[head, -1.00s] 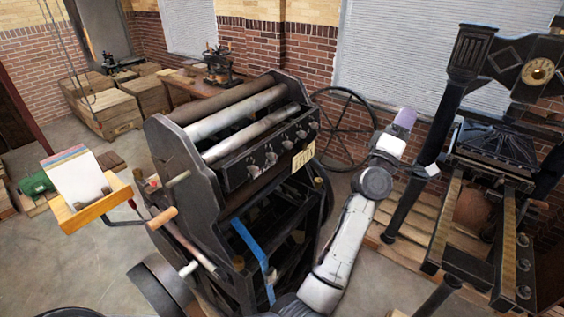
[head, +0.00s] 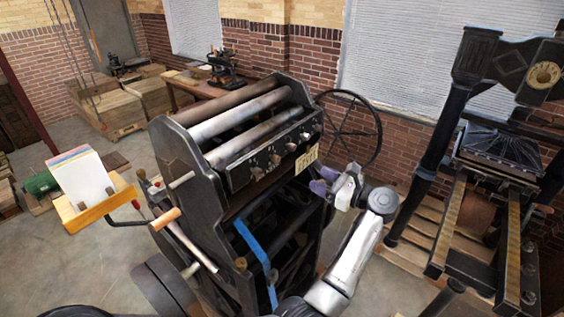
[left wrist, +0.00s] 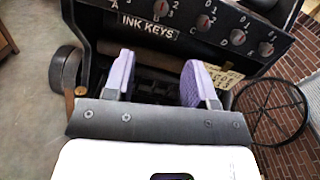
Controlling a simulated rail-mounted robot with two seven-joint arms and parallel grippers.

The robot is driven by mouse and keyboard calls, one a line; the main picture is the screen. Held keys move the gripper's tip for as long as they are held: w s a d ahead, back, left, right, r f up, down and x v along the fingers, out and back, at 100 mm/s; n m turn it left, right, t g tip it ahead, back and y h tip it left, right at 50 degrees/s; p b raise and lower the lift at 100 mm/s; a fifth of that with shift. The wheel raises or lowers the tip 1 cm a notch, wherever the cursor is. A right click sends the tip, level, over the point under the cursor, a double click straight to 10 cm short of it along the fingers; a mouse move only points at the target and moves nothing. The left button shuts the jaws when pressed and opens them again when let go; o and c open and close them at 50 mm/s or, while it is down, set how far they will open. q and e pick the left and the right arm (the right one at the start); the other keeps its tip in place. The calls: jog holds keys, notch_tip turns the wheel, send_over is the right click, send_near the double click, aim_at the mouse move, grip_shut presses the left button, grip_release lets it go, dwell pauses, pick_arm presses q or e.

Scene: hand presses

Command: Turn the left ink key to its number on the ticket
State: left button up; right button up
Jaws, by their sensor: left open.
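The ink keys are small grey knobs in a row on the dark front panel of the press; the leftmost (head: 256,173) shows in the head view. In the left wrist view a key (left wrist: 160,8) is at the top edge, with others to its right, above an "INK KEYS" label (left wrist: 148,25). Their exact settings are too small to tell. The cream ticket (head: 306,160) hangs at the panel's right end; its writing is unreadable, and a finger partly covers it in the wrist view (left wrist: 224,77). My left gripper (head: 322,181), purple-tipped, is open and empty, below the panel near the ticket.
The press rollers (head: 245,118) lie above the panel. A spoked wheel (head: 350,128) stands behind its right end. A wooden tray with paper (head: 85,180) sits left, and a second black press (head: 500,150) stands right.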

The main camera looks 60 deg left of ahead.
aim_at(279, 160)
pick_arm(q)
jog(key=p+x, duration=0.5)
jog(key=x, duration=0.7)
jog(key=shift+a+r, duration=0.15)
jog(key=shift+r, duration=0.05)
jog(key=shift+p+x, duration=0.4)
jog(key=shift+x, duration=0.4)
jog(key=shift+w+f, duration=0.1)
